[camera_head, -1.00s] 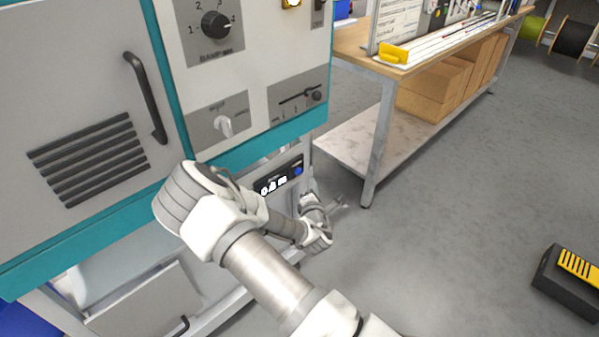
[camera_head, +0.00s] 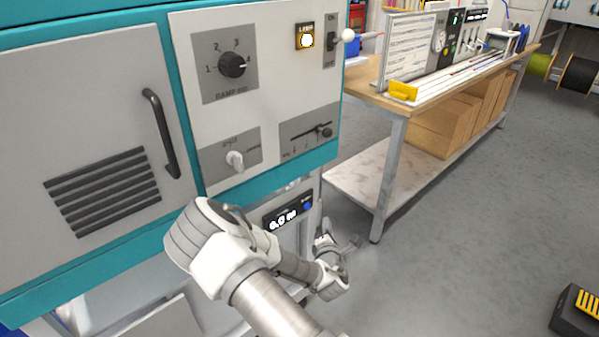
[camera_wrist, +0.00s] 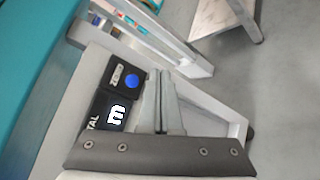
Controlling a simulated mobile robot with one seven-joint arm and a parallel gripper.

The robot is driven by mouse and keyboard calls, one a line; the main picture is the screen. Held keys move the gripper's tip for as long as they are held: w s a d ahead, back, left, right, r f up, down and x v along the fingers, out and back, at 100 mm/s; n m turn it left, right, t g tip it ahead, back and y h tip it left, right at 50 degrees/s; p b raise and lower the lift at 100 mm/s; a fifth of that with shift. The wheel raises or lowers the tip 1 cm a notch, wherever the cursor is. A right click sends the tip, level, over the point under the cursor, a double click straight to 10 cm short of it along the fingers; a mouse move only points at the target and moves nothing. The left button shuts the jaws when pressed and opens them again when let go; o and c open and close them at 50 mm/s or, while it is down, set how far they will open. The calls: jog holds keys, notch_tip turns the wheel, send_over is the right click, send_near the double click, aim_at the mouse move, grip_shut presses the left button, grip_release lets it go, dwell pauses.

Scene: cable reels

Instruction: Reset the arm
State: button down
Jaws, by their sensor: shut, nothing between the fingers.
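My arm reaches up from the bottom of the head view, bent in front of the grey and teal machine. My gripper (camera_head: 352,244) is at the right of the arm, low beside the machine's lower frame, small and partly hidden by my wrist. In the wrist view my gripper (camera_wrist: 162,75) has its two fingers together with nothing between them. The fingers appear in front of a black display panel (camera_wrist: 117,100) with a blue button (camera_wrist: 132,81). The same display panel (camera_head: 287,213) shows below the machine's teal edge in the head view. I cannot tell whether the fingers touch anything.
A workbench (camera_head: 397,128) with cardboard boxes (camera_head: 440,125) stands to the right. A black and yellow object (camera_head: 580,312) lies at lower right. Grey floor between is clear.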

jog(key=s+a+r+m+g+y, duration=0.1)
jog(key=s+r+m+g, duration=0.3)
jog(key=s+r+m, duration=0.45)
jog(key=s+a+r+m+g+y, duration=0.15)
jog(key=s+r+m+g, duration=0.3)
jog(key=r+m, duration=0.65)
jog(key=s+d+r+m, duration=0.1)
jog(key=s+r+m, duration=0.1)
jog(key=s+r, duration=0.6)
jog(key=s+d+r+m, duration=0.1)
jog(key=s+r, duration=0.2)
jog(key=s, duration=0.9)
notch_tip(320, 180, up, 18)
jog(key=g+p, duration=0.1)
jog(key=p, duration=1.7)
jog(key=shift+s+d+r, duration=0.15)
jog(key=shift+r, duration=0.05)
